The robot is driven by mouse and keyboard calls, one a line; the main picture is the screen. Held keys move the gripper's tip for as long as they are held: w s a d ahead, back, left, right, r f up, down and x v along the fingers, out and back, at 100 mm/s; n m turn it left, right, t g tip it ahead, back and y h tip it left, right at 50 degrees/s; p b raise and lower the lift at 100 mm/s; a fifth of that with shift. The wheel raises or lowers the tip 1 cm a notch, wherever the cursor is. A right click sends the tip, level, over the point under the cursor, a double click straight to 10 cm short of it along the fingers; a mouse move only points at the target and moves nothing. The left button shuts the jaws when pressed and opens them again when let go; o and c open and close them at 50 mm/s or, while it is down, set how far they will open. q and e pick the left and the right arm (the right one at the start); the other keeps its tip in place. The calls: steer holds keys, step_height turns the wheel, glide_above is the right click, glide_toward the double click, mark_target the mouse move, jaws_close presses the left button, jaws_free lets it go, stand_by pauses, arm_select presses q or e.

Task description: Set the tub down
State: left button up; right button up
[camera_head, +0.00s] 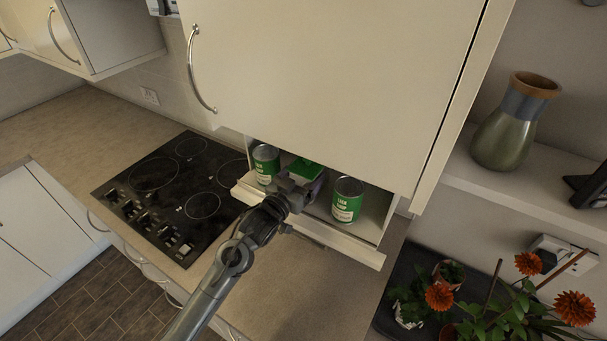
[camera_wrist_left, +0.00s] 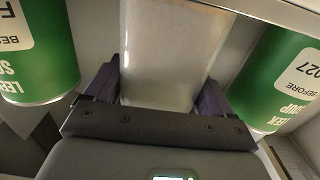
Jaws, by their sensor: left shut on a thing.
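My left gripper (camera_head: 298,184) reaches into the low cabinet opening and is shut on the tub. The tub's green lid (camera_head: 306,168) shows just beyond the gripper, between two green soup cans. In the left wrist view the tub's pale side (camera_wrist_left: 170,45) sits between the two dark fingers of my gripper (camera_wrist_left: 160,88). The tub is over the cabinet shelf (camera_head: 362,250); its base is hidden, so I cannot tell whether it touches the shelf. My right gripper is not in view.
One soup can (camera_head: 265,165) stands left of the tub and another can (camera_head: 346,200) stands right, both close by. The cabinet door (camera_head: 340,80) hangs above the opening. A black hob (camera_head: 175,190) lies left; a vase (camera_head: 513,125) and potted plants (camera_head: 500,310) are right.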

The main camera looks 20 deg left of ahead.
arm_select(q)
steer(key=shift+f, duration=0.2)
stand_by(0.6)
steer(key=o, duration=1.7)
steer(key=shift+f, duration=0.1)
steer(key=shift+o, duration=0.2)
steer(key=s+a+b, duration=0.2)
steer(key=s, duration=0.8)
steer(key=shift+s+b, duration=0.3)
